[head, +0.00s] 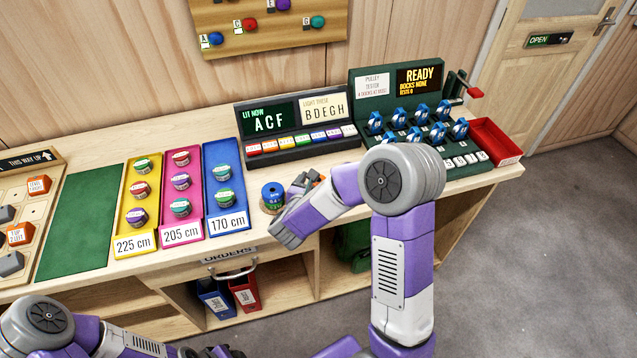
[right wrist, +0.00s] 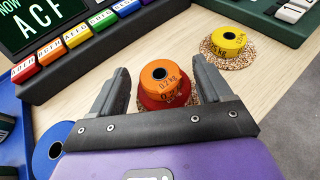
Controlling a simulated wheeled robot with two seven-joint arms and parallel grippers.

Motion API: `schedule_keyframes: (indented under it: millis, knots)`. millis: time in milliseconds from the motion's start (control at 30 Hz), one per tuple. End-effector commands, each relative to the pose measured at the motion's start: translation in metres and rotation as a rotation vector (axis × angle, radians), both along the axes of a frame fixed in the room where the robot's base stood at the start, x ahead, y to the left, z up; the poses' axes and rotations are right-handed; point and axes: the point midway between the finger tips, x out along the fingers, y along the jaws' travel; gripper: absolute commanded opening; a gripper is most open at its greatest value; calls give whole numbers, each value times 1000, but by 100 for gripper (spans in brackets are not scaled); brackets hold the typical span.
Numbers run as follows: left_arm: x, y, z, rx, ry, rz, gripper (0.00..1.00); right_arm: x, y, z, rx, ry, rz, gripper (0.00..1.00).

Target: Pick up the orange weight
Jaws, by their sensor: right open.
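In the right wrist view the orange weight (right wrist: 160,72), a short disc with a centre hole and a dark label, sits on top of a red weight (right wrist: 165,100) on a cork coaster. My right gripper (right wrist: 157,82) is open, with one finger on each side of the orange weight and a gap to each.
A blue weight (head: 272,194) stands left of my right gripper. A yellow weight (right wrist: 228,40) sits on another coaster to the right. The coloured button panel (head: 300,141) is behind, the blue tray (head: 216,155) to the left, and the green pulley tester (head: 420,125) at the right.

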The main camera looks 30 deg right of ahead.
Motion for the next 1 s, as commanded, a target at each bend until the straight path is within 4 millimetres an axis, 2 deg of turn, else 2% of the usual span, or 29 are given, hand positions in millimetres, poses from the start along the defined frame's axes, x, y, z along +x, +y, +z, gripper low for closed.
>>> schedule_keyframes:
  millis: [100,533,800,867,1000]
  knots:
    - [0,0,0,0,0,0,43,0,0,0,0,0,0,78]
    - [0,0,0,0,0,0,43,0,1,0,1,-1,0,12]
    - [0,0,1,0,0,0,43,0,1,4,0,-3,0,11]
    - [0,0,4,0,0,0,43,0,1,10,-1,-5,0,11]
    - [0,0,14,0,0,0,43,0,0,36,1,-8,0,11]
